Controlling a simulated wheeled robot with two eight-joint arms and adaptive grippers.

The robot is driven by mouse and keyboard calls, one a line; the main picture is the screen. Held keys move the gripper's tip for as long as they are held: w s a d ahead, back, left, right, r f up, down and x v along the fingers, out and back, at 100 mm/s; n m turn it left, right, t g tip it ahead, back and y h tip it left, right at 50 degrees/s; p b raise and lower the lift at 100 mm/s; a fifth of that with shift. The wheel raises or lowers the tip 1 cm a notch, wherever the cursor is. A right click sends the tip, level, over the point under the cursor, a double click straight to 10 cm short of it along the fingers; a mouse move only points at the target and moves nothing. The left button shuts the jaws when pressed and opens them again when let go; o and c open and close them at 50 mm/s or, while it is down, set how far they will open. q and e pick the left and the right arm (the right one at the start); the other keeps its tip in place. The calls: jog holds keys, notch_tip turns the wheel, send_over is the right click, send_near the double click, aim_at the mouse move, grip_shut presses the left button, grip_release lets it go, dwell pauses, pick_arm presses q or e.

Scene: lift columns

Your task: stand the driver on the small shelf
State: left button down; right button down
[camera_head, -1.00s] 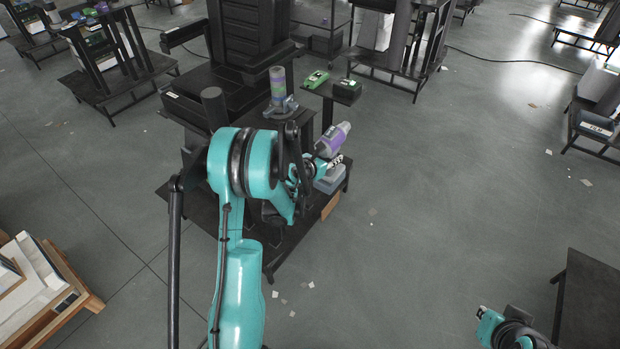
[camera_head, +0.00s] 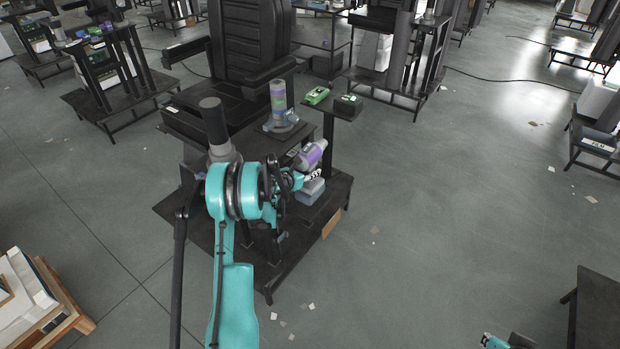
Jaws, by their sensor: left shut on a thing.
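The driver (camera_head: 312,154), a purple and grey tool, is held tilted in front of the black stand. My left gripper (camera_head: 303,167) is shut on it, partly hidden by my own wrist. The small shelf (camera_head: 337,113) is a dark raised plate on a post, just beyond and to the right of the driver. It carries a green device (camera_head: 317,95) and a dark box with a green top (camera_head: 348,104). The driver is apart from the shelf in the picture. My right gripper (camera_head: 492,341) is cut off at the bottom edge, so its fingers cannot be made out.
A banded cylinder on a grey base (camera_head: 280,122) stands left of the small shelf. A blue-grey block (camera_head: 309,190) sits below the driver on the stand's lower platform (camera_head: 268,272). A dark grey post (camera_head: 214,125) rises behind my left arm. Open floor lies to the right.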

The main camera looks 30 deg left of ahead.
pick_arm(q)
jog(key=shift+f+b, duration=0.3)
jog(key=shift+f, duration=0.8)
jog(key=shift+f, duration=0.15)
jog(key=c, duration=1.1)
grip_release()
jog(key=shift+o, duration=0.2)
